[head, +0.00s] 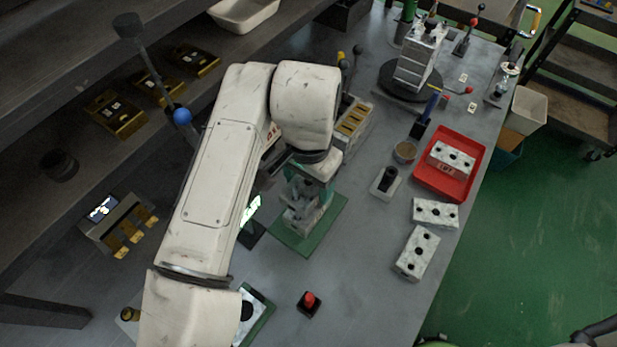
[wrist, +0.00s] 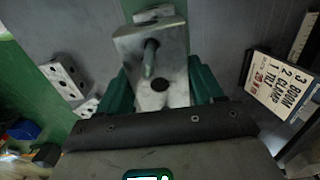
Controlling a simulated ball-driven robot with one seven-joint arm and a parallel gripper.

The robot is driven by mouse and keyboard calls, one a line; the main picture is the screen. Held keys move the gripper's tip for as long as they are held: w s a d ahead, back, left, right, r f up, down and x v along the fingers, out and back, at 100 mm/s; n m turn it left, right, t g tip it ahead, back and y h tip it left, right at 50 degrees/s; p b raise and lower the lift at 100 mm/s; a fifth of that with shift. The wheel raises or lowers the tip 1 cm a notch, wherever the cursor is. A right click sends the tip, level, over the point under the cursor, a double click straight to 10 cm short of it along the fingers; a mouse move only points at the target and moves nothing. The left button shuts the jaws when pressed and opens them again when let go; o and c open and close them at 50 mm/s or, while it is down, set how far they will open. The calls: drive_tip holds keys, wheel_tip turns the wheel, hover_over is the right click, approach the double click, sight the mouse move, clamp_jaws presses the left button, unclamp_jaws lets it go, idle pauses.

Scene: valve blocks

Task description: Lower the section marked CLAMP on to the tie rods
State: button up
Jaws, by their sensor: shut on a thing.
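My gripper (head: 308,192), with teal fingers, is shut on a grey metal valve section over a green plate (head: 278,243). In the wrist view the held section (wrist: 178,42) sits between both fingers. A metal rod (wrist: 149,60) shows at one hole in its face, and another hole beside it looks dark and empty. I cannot tell how far the rod passes through. No CLAMP mark is readable on the held section. In the head view my arm and fingers hide much of the stack and the rods. A sign (wrist: 283,88) lists TILT 1, CLAMP 2, BOOM 3.
A red tray (head: 474,138) at right holds a white drilled block (head: 451,158). Two similar blocks (head: 435,213) (head: 416,252) lie near the bench's right edge. A red button (head: 309,303) stands in front. A taller block stack (head: 415,62) stands at the back.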

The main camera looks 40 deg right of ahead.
drive_tip(key=shift+f+b, duration=0.45)
drive_tip(key=shift+f, duration=0.25)
drive_tip(key=o, duration=1.5)
wheel_tip(320, 180, up, 11)
drive_tip(key=shift+f, duration=0.1)
